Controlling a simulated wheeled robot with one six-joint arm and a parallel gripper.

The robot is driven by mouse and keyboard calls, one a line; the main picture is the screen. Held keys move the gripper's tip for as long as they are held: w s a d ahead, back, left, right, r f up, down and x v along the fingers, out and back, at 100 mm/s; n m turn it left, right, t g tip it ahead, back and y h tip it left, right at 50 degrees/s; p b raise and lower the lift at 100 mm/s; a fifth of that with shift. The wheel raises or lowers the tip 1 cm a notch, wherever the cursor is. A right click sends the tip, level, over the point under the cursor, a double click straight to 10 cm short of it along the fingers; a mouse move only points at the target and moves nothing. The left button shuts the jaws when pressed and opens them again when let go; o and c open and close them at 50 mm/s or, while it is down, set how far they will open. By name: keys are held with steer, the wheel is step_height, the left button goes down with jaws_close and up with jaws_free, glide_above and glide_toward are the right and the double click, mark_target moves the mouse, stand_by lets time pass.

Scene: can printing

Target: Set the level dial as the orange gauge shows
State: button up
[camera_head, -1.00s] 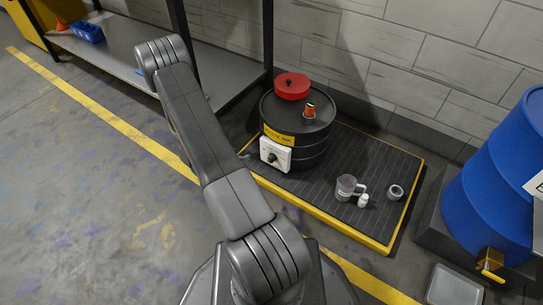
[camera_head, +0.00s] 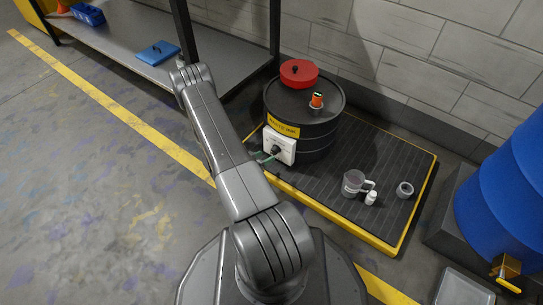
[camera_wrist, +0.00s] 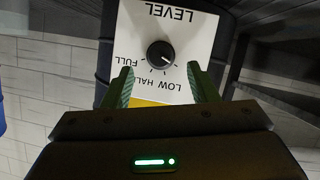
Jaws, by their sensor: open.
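The level dial is a black knob (camera_wrist: 161,54) on a white plate (camera_head: 280,146) fixed to the front of the black drum (camera_head: 318,130). In the wrist view the plate is upside down, with LEVEL, LOW, HALF and FULL lettering. The knob's small pale mark points to the lower right there, roughly toward LOW. The orange gauge (camera_head: 316,100) stands on the drum lid; its reading is too small to tell. My gripper (camera_wrist: 163,75) is open, its green fingers apart in front of the plate on either side below the knob, not touching it.
A red lid (camera_head: 299,74) lies on the drum. A jug (camera_head: 353,183), a small white bottle (camera_head: 371,198) and a grey ring-shaped item (camera_head: 405,190) stand on the yellow-edged pallet (camera_head: 345,228). A blue drum (camera_head: 505,205) is at right, a metal shelf (camera_head: 125,45) behind left.

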mark_target(273, 153)
steer(key=b+x, duration=0.1)
steer(key=x, duration=0.4)
steer(key=shift+w+d+f, duration=0.15)
steer(key=c, duration=1)
steer(key=shift+o, duration=0.2)
